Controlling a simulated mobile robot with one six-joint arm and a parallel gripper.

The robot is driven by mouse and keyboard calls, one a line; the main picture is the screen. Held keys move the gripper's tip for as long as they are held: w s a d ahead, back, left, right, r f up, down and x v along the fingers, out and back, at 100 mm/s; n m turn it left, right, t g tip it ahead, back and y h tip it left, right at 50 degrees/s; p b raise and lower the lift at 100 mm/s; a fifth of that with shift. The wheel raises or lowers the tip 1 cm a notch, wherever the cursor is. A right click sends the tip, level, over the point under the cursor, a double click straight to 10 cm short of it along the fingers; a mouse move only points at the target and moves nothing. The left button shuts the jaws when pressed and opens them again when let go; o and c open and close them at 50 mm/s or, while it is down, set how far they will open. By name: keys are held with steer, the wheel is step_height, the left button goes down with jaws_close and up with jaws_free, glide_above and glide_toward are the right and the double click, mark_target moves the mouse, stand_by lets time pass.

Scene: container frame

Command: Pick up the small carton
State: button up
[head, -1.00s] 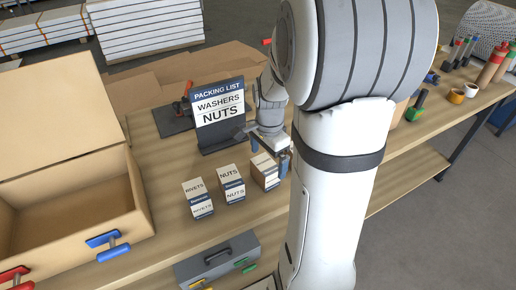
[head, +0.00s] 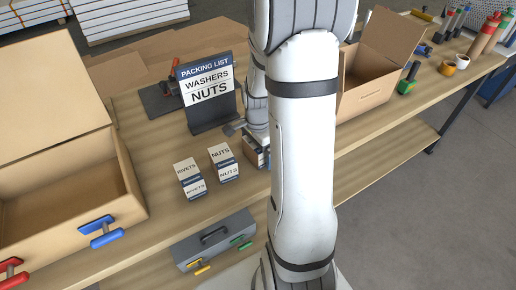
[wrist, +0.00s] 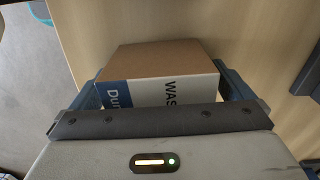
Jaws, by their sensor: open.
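A small carton (wrist: 165,58) with a brown top and a white and blue label reading "WAS" sits between the fingers of my gripper (wrist: 162,78) in the wrist view. The fingers are open, one on each side of it; I cannot tell whether either touches it. In the head view this carton (head: 250,152) is mostly hidden behind my arm. To its left stand a NUTS carton (head: 223,163) and a RIVETS carton (head: 189,179), upright on the wooden bench (head: 160,222). A packing list sign (head: 207,92) behind them reads "WASHERS" and "NUTS".
A large open cardboard box (head: 75,205) stands at the left, with red and blue handled clamps at its front. Another open box (head: 375,75) is right of my arm. Tools and bottles stand at the far right.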

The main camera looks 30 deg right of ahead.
steer(key=shift+c, duration=0.3)
steer(key=c, duration=1.1)
steer(key=shift+c, duration=0.2)
